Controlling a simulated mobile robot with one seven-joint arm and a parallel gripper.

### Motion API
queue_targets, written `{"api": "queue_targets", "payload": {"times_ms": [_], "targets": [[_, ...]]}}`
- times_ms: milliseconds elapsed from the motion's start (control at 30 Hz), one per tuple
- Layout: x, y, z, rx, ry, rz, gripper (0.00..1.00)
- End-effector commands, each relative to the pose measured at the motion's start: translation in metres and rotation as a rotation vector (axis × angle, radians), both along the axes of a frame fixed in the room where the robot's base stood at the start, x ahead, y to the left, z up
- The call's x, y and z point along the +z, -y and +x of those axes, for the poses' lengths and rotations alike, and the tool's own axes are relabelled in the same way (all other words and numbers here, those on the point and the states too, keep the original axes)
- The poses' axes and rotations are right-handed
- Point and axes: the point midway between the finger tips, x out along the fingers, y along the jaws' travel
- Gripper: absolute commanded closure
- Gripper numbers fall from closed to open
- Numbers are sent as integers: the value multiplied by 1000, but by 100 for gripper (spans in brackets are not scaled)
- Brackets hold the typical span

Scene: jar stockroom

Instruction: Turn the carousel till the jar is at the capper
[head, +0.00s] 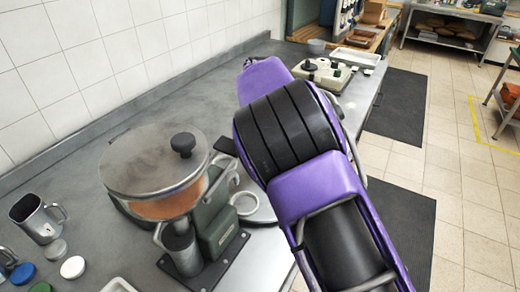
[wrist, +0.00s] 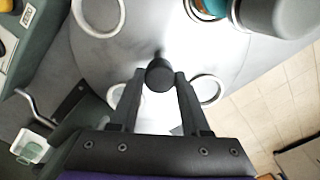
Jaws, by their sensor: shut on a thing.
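The carousel (wrist: 170,38) is a round grey metal plate with white ring seats, filling the upper middle of the wrist view. A black knob (wrist: 160,79) stands up from it. My gripper (wrist: 160,74) is shut on this knob, one finger on each side. A teal and orange round thing (wrist: 208,8), perhaps the jar, sits in a white ring at the top edge and is cut off by the frame. A grey cylinder (wrist: 278,14) to its right may be the capper; I cannot tell. In the head view my arm hides most of the carousel (head: 262,213).
A green machine with a lidded metal pot (head: 150,165) stands left of the carousel. A metal mug (head: 36,217) and loose caps (head: 72,267) lie at the left. A cream device (head: 325,75) stands behind my arm. Floor at the right is mostly clear.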

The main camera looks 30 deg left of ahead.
Motion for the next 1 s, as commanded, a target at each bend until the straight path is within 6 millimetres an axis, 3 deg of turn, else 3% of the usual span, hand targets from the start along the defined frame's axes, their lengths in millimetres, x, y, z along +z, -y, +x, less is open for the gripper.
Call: {"api": "queue_targets", "payload": {"times_ms": [400, 1000], "targets": [[1, 0, 0, -132, 1, 0, 100], [1, 0, 0, -166, 1, 1, 100]]}}
